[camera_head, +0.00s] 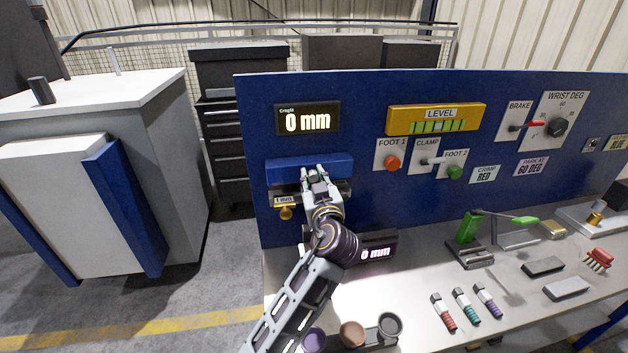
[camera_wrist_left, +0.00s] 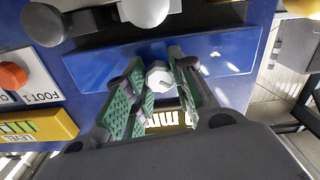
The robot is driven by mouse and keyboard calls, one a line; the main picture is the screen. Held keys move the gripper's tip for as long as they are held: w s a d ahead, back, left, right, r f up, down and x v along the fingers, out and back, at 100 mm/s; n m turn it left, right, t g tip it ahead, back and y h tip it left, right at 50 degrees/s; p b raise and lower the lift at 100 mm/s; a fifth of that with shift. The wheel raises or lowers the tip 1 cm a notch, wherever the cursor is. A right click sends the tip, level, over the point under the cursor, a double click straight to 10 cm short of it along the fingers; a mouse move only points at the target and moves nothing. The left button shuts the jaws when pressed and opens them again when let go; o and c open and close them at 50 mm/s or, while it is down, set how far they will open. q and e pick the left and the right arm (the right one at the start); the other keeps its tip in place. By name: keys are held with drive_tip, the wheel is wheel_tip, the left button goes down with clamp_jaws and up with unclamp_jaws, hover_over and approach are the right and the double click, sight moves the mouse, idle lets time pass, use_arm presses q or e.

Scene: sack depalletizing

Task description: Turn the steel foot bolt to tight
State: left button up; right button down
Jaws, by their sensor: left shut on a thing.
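The steel bolt (camera_wrist_left: 159,79) shows in the left wrist view as a pale hexagonal head at the blue bracket (camera_wrist_left: 225,60). My left gripper (camera_wrist_left: 158,85) is shut on it, with green ribbed pads on either side. In the head view my left gripper (camera_head: 314,176) reaches up to the front of the blue bracket (camera_head: 292,165) under the upper display (camera_head: 308,119), which reads 0 mm. The bolt is hidden there by the gripper. My right gripper is in neither view.
A brass knob (camera_head: 286,213) sits below the bracket, left of my gripper. A lower display (camera_head: 377,253) also reads 0 mm. A level gauge (camera_head: 436,118), a red button (camera_head: 392,162) and a green button (camera_head: 455,172) are to the right. Tools lie on the bench (camera_head: 420,285).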

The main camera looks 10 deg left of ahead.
use_arm(q)
drive_tip(key=m+p, duration=0.1)
drive_tip(key=m, duration=0.2)
drive_tip(key=shift+m, duration=0.4)
drive_tip(key=m+p, duration=0.1)
drive_tip(key=m, duration=0.2)
drive_tip(key=shift+p, duration=0.35)
drive_tip(key=m+p, duration=0.2)
drive_tip(key=m, duration=0.2)
drive_tip(key=shift+r+m+p, duration=0.1)
drive_tip(key=shift+m+p, duration=0.3)
drive_tip(key=m+p, duration=0.3)
drive_tip(key=m, duration=0.1)
drive_tip(key=shift+m+p, duration=0.3)
drive_tip(key=shift+m, duration=2)
drive_tip(key=m, duration=0.3)
drive_tip(key=shift+m, duration=0.4)
drive_tip(key=shift+f+m, duration=0.2)
drive_tip(key=shift+m, duration=1.3)
